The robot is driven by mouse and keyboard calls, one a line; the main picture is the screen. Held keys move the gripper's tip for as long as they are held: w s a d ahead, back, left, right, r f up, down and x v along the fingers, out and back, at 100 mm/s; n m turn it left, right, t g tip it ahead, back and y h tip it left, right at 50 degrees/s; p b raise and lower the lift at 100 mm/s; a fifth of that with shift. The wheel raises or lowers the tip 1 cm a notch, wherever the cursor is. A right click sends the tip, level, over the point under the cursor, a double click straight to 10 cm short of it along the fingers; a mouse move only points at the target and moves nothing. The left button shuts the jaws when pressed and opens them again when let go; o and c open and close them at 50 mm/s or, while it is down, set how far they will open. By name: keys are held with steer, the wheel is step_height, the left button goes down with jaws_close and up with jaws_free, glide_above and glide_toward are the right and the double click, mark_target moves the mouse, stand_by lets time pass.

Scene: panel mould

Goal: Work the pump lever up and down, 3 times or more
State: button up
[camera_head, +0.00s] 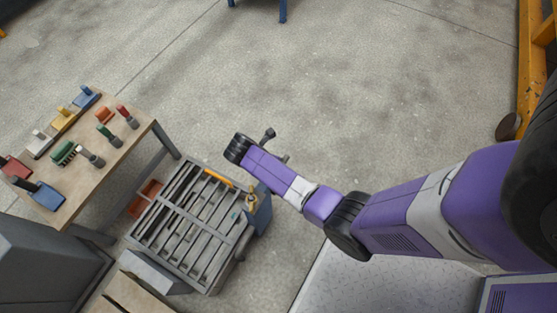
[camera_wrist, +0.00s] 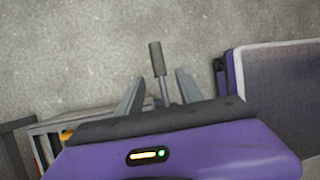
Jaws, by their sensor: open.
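The pump lever (camera_wrist: 156,60) shows in the wrist view as a thin metal rod with a dark grey grip, rising between my fingers. My gripper (camera_wrist: 160,84) is open, with one grey finger on each side of the rod. The fingers appear apart from the rod, and the grip sticks out beyond the fingertips. In the head view the lever's dark grip (camera_head: 269,134) shows just past the end of my arm. The lever's lower end and most of my gripper are hidden there by my wrist. A blue-grey unit (camera_head: 261,214) stands below my arm at the mould's right side.
The slatted grey panel mould (camera_head: 183,248) lies left of my arm, with a yellow bar at its far edge. A wooden table (camera_head: 126,154) with several coloured clamps stands further left. A yellow frame (camera_head: 534,60) stands at the right.

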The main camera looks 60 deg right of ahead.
steer(key=shift+w+a+r, duration=0.1)
steer(key=shift+a+r, duration=0.2)
steer(key=shift+r, duration=0.3)
